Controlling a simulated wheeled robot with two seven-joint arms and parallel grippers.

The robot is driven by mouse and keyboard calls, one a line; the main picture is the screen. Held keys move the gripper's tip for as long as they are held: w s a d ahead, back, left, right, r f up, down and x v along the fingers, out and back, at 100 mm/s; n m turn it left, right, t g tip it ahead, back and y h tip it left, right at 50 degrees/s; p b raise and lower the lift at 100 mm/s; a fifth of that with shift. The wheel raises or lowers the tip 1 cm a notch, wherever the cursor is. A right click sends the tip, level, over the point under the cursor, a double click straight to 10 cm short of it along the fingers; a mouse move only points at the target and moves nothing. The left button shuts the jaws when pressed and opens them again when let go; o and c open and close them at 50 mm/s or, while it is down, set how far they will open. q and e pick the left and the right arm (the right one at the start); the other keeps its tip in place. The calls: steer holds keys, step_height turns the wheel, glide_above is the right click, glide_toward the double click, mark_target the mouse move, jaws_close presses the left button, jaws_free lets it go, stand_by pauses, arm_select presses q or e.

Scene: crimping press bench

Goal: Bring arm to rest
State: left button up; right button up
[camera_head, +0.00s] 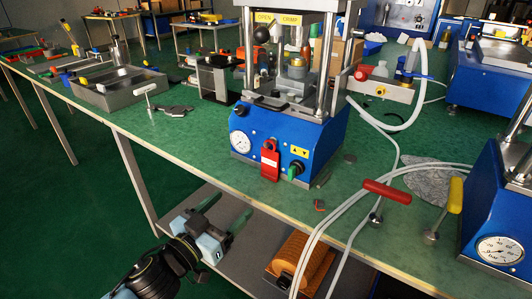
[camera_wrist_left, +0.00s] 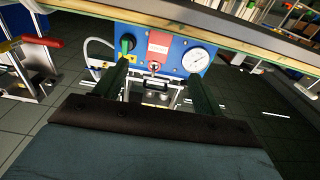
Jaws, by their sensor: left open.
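My left gripper (camera_head: 225,213) comes in from the lower left in the head view. Its two dark green fingers are spread apart with nothing between them. It is in front of the bench's front edge, below the blue crimping press (camera_head: 310,152). In the left wrist view the two fingers of my left gripper (camera_wrist_left: 160,72) stand apart, with the blue press front (camera_wrist_left: 178,62) beyond them. No contact with the press is visible. My right gripper is in neither view.
The green bench top (camera_head: 185,128) has a grey tray (camera_head: 118,92) at left. A lower shelf (camera_head: 250,247) holds an orange ribbed item (camera_head: 302,262). White hoses (camera_head: 345,205) hang over the front edge. Red (camera_head: 387,191) and yellow (camera_head: 455,195) handles stand at right. Open floor lies lower left.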

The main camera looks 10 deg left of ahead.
arm_select(q)
steer(key=s+a+f+n+g+y, duration=0.45)
steer(key=s+f+g+y, duration=0.3)
steer(key=f, duration=0.55)
steer(key=s+d+f+m+g+h+p, duration=0.1)
steer(key=s+f+m+g+p, duration=0.2)
steer(key=s+f+g+p, duration=0.7)
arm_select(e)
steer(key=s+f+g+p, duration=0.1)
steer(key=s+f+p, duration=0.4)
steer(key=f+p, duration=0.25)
arm_select(q)
steer(key=s+a+f+t+p, duration=0.1)
steer(key=s+p, duration=1)
steer(key=s, duration=1.1)
steer(key=shift+s+a+f+p, duration=0.35)
steer(key=shift+a+f+p, duration=0.05)
steer(key=shift+a+f, duration=0.2)
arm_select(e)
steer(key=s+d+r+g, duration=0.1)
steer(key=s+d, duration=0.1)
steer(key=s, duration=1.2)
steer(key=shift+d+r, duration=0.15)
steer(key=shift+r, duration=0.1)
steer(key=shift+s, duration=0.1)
